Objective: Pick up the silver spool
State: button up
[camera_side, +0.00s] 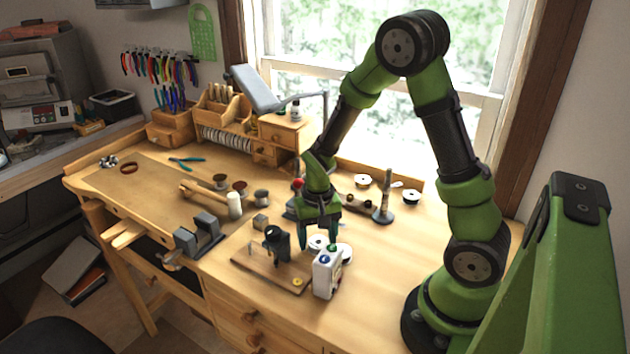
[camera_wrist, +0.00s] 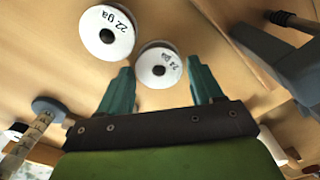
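Two white-flanged spools lie flat under my gripper. One is labelled "22 ga" (camera_wrist: 107,33); the other, with a label hard to read (camera_wrist: 157,65), sits between and beyond the fingertips in the wrist view. In the side view the pair shows as white discs (camera_side: 344,252) partly hidden by my fingers and a white box. Their wire is hidden, so I cannot tell which is silver. My gripper (camera_side: 318,243) points down, open, with its green fingers apart and nothing between them; it also shows in the wrist view (camera_wrist: 159,72).
A white box with coloured knobs (camera_side: 325,275) stands close in front of my gripper. A wooden board with a black device (camera_side: 277,243) is left of it. Two more white spools (camera_side: 363,181) and a stand (camera_side: 384,205) are behind. Several small spools (camera_side: 240,187) stand left.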

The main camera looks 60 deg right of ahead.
jog(key=c, duration=0.8)
jog(key=shift+r, duration=0.1)
